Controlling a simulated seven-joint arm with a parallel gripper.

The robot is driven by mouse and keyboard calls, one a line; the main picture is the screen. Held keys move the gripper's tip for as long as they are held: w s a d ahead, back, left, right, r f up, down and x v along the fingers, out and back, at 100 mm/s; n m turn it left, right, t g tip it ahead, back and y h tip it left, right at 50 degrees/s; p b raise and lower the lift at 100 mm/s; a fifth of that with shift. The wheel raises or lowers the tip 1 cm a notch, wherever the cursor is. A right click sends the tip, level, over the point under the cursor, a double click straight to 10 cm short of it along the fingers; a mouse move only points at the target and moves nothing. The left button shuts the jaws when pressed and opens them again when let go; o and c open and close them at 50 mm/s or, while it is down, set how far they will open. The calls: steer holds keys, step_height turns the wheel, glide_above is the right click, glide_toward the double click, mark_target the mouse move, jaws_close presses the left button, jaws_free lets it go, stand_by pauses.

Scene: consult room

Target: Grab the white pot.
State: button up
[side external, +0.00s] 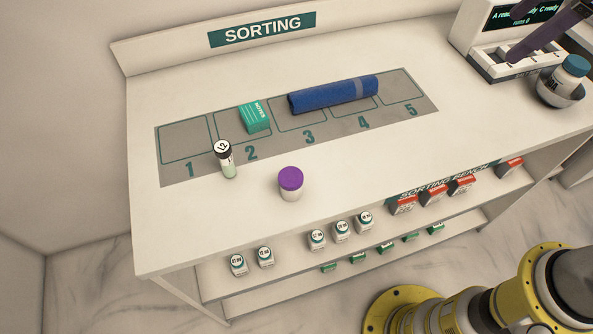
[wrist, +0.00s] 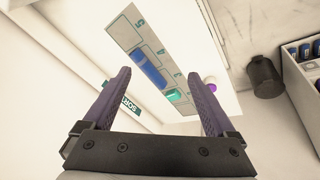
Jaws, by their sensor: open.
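A small white pot with a purple lid (side external: 290,184) stands upright on the bench top, in front of the numbered mat near slot 3. In the wrist view its purple lid (wrist: 211,83) shows just beyond my right finger, which seems to hide part of it. My gripper (wrist: 159,72) is open with nothing between its purple fingers. In the side external view the fingers (side external: 516,36) are at the upper right, above the bench's right end and well away from the pot.
On the grey mat (side external: 185,174) are a teal notes box (side external: 254,117) and a blue roll (side external: 333,94). A blue-capped bottle (side external: 572,72) sits in a bowl (side external: 547,93) at right. Lower shelves hold small boxes.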

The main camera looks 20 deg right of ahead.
steer(key=w+a+f+n+g, duration=0.1)
steer(key=w+a+n, duration=0.2)
steer(key=w+a, duration=0.35)
steer(key=n+g+h, duration=0.1)
steer(key=n+g, duration=0.2)
steer(key=n, duration=0.3)
glide_above(291, 176)
steer(key=d, duration=0.1)
step_height(291, 176, down, 16)
steer(key=r, duration=0.1)
steer(key=f, duration=0.8)
steer(key=shift+s+d+f, duration=0.15)
steer(key=shift+s+f, duration=0.1)
steer(key=shift+s, duration=0.1)
steer(key=shift+w+a+f, duration=0.1)
steer(key=shift+a+f, duration=0.15)
steer(key=shift+f, duration=0.65)
steer(key=shift+w+a+f, duration=0.15)
steer(key=shift+a+f, duration=0.05)
steer(key=shift+f, duration=0.65)
steer(key=shift+w+a+f, duration=0.1)
steer(key=shift+a+f, duration=0.15)
steer(key=shift+f, duration=0.65)
steer(key=c, duration=1.4)
